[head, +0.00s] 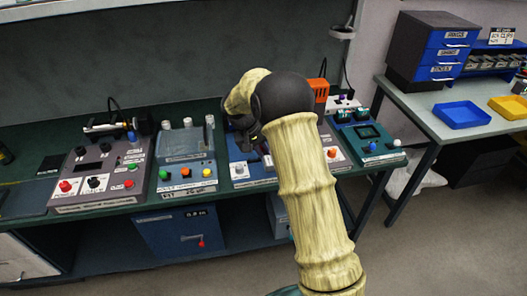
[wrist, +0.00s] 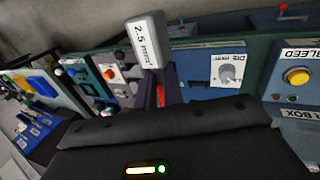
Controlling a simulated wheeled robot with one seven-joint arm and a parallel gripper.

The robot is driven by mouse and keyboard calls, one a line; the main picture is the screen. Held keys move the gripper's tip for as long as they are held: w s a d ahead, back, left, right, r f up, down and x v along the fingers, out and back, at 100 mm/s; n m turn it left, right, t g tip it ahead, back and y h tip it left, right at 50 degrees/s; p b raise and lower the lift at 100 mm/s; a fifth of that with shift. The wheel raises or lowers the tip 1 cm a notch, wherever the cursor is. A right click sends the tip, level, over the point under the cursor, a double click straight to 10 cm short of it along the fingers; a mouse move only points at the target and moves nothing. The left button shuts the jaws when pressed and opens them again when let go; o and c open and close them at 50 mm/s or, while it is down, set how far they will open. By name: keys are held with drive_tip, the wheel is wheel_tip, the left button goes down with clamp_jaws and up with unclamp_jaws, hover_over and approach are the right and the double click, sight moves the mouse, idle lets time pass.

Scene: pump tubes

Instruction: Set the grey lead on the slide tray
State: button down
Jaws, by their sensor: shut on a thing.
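In the wrist view, my gripper (wrist: 166,90) is shut on a light grey block (wrist: 145,42) with a "2.5 mm" label. The block sticks up beyond the fingers and leans a little; I take it to be the grey lead, though no lead wire shows. In the head view, my gripper (head: 246,138) is over the middle of the green bench, largely hidden by my arm, and the block cannot be made out there. No tray is readably marked as the slide tray. A blue tray (head: 462,115) and a yellow tray (head: 510,107) lie on the right table.
The green bench holds several devices with coloured knobs, among them a grey box (head: 103,173) at left and a teal box (head: 366,143) at right. A blue drawer cabinet (head: 440,50) stands on the right table (head: 428,98). A floor gap separates bench and table.

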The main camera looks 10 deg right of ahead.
drive_tip(key=s+f, duration=0.4)
drive_tip(key=f, duration=0.3)
drive_tip(key=s+f+b, duration=0.1)
drive_tip(key=s+f, duration=0.3)
drive_tip(key=f, duration=0.4)
drive_tip(key=s+d+f+b, duration=0.1)
drive_tip(key=s+f, duration=0.4)
drive_tip(key=f, duration=0.3)
drive_tip(key=shift+f, duration=0.2)
drive_tip(key=shift+r, duration=0.1)
drive_tip(key=shift+a, duration=0.1)
